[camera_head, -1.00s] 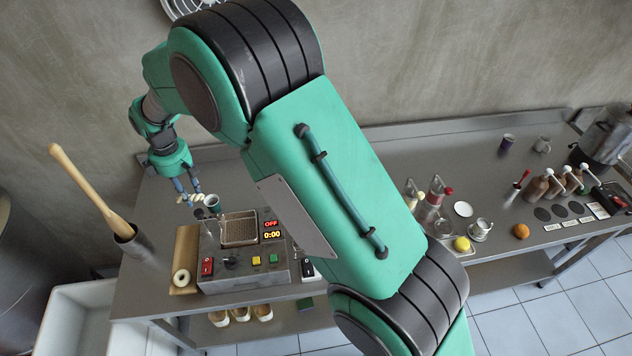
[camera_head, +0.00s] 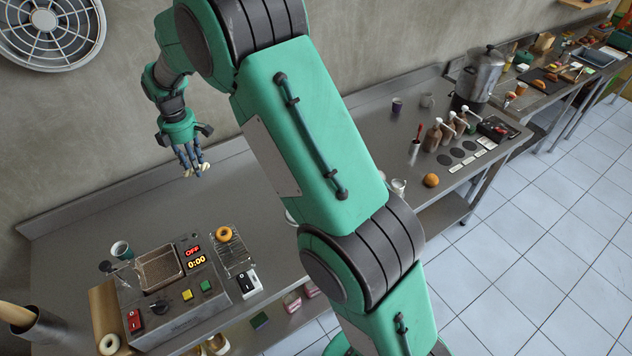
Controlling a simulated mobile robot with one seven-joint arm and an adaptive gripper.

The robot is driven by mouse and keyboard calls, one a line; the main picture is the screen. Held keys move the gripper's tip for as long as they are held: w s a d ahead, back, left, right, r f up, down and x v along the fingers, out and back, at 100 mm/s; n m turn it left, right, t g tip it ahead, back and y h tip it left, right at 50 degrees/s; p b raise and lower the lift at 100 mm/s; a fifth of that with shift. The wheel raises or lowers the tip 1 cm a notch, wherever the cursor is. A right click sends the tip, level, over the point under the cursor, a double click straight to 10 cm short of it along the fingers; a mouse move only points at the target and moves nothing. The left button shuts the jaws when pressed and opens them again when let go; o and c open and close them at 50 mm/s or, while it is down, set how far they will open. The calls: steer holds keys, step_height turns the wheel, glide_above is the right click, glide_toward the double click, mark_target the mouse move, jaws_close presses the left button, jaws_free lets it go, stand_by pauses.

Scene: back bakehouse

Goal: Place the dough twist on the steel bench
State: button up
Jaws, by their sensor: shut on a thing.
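The steel bench (camera_head: 75,238) runs along the wall, with a wide bare top at its left and middle. My gripper (camera_head: 197,172) points down over the back part of the bench. Its fingers are shut on the small pale dough twist (camera_head: 204,167), of which only bits show between and beside the fingertips. The twist looks to be above the bench top; its exact height is hard to tell from this one view.
A fryer (camera_head: 165,290) with a basket and switches stands at the front left, a cup (camera_head: 121,250) behind it. A wire rack (camera_head: 234,257) holds a ring doughnut (camera_head: 224,234). Pump bottles (camera_head: 446,137) and a steel pot (camera_head: 480,75) stand at right. My arm hides the bench's middle.

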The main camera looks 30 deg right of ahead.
steer(key=d, duration=0.7)
steer(key=f, duration=2.1)
steer(key=shift+w+a+f+b, duration=0.1)
steer(key=shift+w+f+b, duration=0.2)
steer(key=shift+f, duration=0.1)
steer(key=p, duration=0.1)
glide_above(216, 186)
steer(key=shift+f, duration=0.75)
steer(key=shift+f+p, duration=0.45)
steer(key=shift+f, duration=1.3)
steer(key=shift+f, duration=0.2)
